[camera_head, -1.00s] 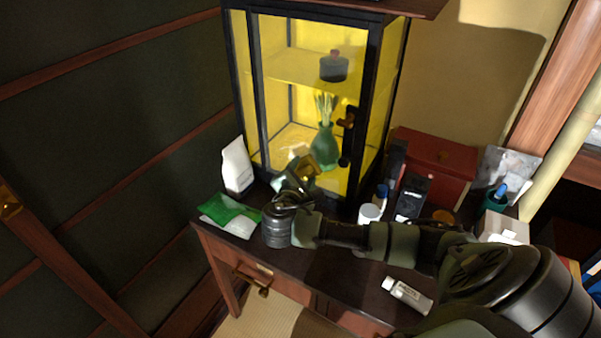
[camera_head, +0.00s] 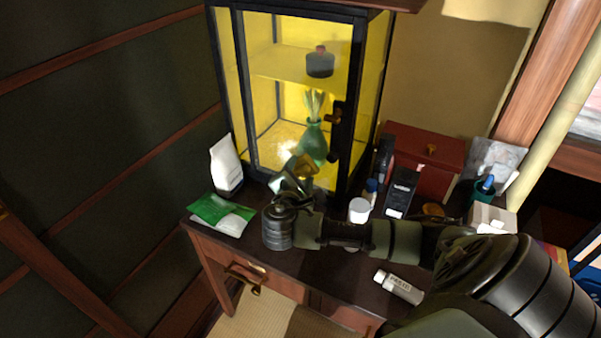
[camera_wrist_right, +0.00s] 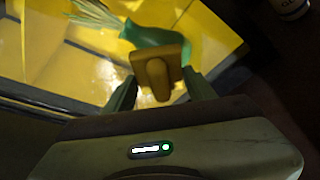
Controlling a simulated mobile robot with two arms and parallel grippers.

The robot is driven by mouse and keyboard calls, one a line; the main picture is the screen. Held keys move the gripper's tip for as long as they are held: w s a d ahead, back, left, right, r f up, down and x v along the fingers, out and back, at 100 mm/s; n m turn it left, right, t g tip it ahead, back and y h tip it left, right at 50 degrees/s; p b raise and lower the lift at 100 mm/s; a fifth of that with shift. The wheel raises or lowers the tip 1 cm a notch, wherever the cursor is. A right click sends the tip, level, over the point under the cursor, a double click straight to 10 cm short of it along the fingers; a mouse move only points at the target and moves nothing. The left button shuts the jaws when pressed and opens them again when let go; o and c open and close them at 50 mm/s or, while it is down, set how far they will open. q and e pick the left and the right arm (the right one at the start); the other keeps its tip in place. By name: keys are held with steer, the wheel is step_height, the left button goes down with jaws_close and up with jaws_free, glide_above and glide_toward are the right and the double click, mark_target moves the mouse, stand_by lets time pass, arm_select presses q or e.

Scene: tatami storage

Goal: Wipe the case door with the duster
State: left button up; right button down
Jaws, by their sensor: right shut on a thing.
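My right gripper (camera_head: 292,182) is in front of the door's lower part, shut on the duster (camera_head: 304,168), a small yellow-brown block. In the right wrist view the duster (camera_wrist_right: 157,72) is between the fingertips (camera_wrist_right: 158,92), with a rounded knob facing the camera. It overlaps the green vase (camera_wrist_right: 165,40) behind the glass. I cannot tell whether the duster touches the pane. My left gripper is not in view.
A white pouch (camera_head: 226,166) and green packet (camera_head: 220,211) are left of my right arm. A white jar (camera_head: 359,211), black box (camera_head: 401,193) and red chest (camera_head: 435,160) stand to the right. A white tube (camera_head: 399,287) lies near the desk's front edge.

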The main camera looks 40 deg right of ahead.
mark_target(286, 160)
steer(key=shift+w+a, duration=0.2)
steer(key=shift+w, duration=0.4)
steer(key=shift+w+a, duration=0.2)
steer(key=shift+w, duration=0.4)
steer(key=shift+r, duration=0.1)
steer(key=shift+p, duration=0.4)
steer(key=shift+w+a, duration=0.25)
steer(key=shift+w, duration=0.35)
steer(key=shift+w+a, duration=0.25)
steer(key=shift+w, duration=0.35)
steer(key=shift+p, duration=0.4)
